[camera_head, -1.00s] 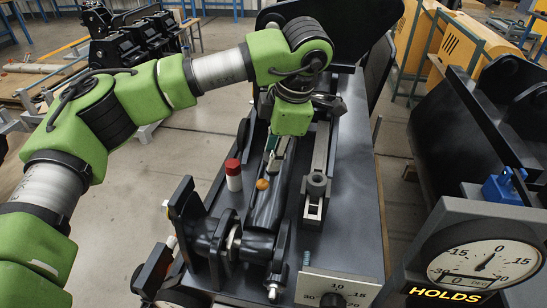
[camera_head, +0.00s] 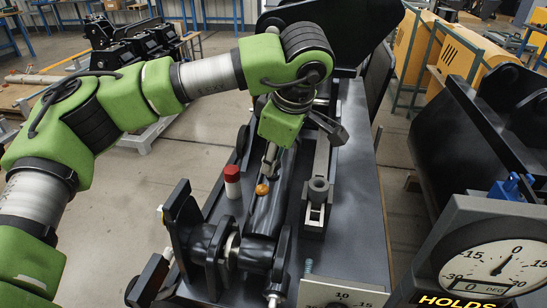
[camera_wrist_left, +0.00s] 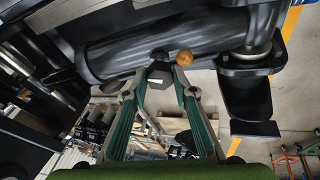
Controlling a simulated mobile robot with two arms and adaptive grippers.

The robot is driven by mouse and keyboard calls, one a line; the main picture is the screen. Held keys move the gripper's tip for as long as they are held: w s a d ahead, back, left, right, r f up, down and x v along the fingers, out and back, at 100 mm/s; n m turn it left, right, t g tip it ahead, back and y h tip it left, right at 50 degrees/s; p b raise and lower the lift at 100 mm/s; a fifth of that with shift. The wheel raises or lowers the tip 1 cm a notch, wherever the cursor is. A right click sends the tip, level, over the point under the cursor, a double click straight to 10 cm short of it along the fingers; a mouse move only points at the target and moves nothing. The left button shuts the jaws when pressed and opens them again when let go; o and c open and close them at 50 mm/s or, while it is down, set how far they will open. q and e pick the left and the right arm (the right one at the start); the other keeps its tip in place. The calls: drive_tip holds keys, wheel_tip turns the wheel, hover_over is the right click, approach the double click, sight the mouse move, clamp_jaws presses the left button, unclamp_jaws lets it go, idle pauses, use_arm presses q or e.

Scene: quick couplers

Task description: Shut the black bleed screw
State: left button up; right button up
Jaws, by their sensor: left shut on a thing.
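The black bleed screw (camera_wrist_left: 159,72) is a small dark knob on the side of the black cylinder (camera_wrist_left: 125,55) in the left wrist view. My left gripper (camera_wrist_left: 157,80) has its two green-padded fingers on either side of it, shut on it. An orange knob (camera_wrist_left: 184,58) sits just right of the fingertips; it also shows in the head view (camera_head: 262,189). In the head view my left gripper (camera_head: 268,165) reaches down to the cylinder just beyond the orange knob, and the black screw is hidden there. My right gripper is not in view.
A white bottle with a red cap (camera_head: 232,181) stands left of the cylinder. A grey block with a round socket (camera_head: 317,200) stands to its right. A dial (camera_head: 490,265) with "HOLDS" below it is at the lower right. The dark bench (camera_head: 352,200) is clear at the right.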

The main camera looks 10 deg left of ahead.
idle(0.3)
use_arm(q)
drive_tip(key=o, duration=1.1)
drive_tip(key=v, duration=1.2)
drive_tip(key=shift+s+d, duration=0.1)
